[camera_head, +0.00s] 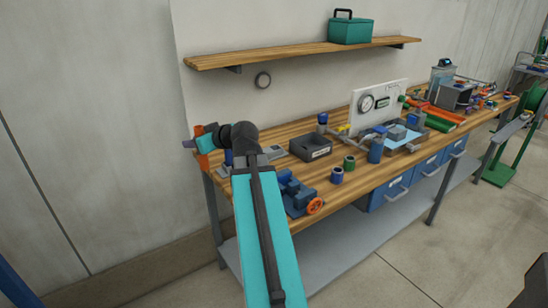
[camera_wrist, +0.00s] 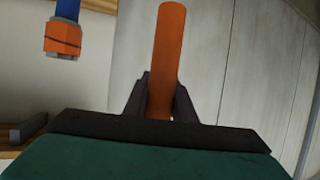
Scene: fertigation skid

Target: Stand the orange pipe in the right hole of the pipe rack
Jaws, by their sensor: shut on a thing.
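My gripper (camera_wrist: 160,105) is shut on the orange pipe (camera_wrist: 171,50), which stands up between its two dark fingers in the wrist view. In the head view, my gripper (camera_head: 197,144) is at the far left end of the workbench, near the wall. The pipe (camera_head: 203,161) shows there as a short orange piece, partly hidden by the gripper. I cannot make out the pipe rack or its right hole for certain. A blue upright piece with an orange end (camera_wrist: 63,38) is at the upper left of the wrist view, apart from the pipe.
The wooden workbench (camera_head: 275,133) carries a blue vise (camera_head: 296,195), a black bin (camera_head: 311,147), small blue and green cups, and a gauge panel (camera_head: 378,103). A wooden shelf (camera_head: 290,54) with a green toolbox (camera_head: 350,29) hangs above. Open floor lies in front.

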